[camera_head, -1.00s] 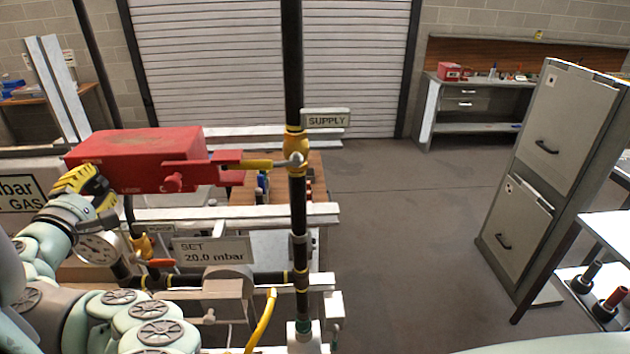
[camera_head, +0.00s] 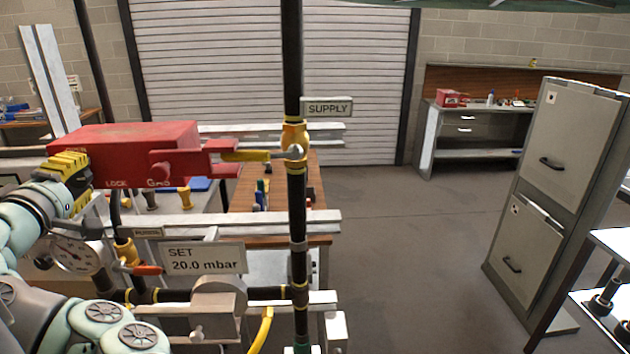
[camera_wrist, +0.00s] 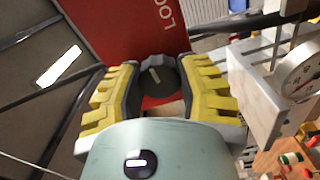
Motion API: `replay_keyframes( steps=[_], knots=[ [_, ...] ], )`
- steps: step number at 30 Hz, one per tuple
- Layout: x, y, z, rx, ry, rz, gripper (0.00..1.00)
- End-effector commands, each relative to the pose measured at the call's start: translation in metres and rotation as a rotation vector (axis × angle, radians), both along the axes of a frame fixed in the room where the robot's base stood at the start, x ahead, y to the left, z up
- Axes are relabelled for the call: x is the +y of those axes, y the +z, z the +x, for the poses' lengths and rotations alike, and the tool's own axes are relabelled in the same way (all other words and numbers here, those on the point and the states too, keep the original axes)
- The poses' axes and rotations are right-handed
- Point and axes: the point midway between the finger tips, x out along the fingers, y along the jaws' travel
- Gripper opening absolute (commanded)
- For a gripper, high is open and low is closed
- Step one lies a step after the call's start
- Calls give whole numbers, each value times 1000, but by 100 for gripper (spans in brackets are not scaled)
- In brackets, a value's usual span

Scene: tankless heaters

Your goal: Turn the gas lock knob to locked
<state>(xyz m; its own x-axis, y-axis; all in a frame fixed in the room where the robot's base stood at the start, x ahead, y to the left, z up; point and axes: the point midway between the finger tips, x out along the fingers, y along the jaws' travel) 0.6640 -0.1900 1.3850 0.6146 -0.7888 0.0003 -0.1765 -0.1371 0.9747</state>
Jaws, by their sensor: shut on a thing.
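A red lock box (camera_head: 140,150) with raised lettering, "LOCK" and what looks like "GAS", sits at the left of the head view. It also fills the top of the wrist view (camera_wrist: 110,30). The gas lock knob (camera_wrist: 157,77) is dark and round with a light pointer mark, on the face of the red box. My gripper (camera_wrist: 160,85) has its yellow-padded fingers on both sides of the knob and is shut on it. In the head view my gripper (camera_head: 73,178) is against the left end of the box, where it hides the knob.
A yellow-handled valve (camera_head: 245,156) sits between the box and a vertical black pipe (camera_head: 298,215) marked SUPPLY. A pressure gauge (camera_head: 75,254) and a "SET 20.0 mbar" plate (camera_head: 204,259) are below. A grey cabinet (camera_head: 560,180) stands right. The floor between is clear.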

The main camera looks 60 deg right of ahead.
Motion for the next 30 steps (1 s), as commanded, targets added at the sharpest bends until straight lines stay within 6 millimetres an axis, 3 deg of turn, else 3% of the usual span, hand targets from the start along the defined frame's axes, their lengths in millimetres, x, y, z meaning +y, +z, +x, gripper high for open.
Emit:
replay_keyframes(
  steps=[9, 10, 18, 30],
  knots=[
    [2, -1, 1, 2, 6, 3, 0],
    [2, -1, 1, 2, 6, 3, 42],
    [1, -1, 1, 2, 4, 1, 70],
    [7, 0, -3, 1, 5, -2, 70]
  ],
)
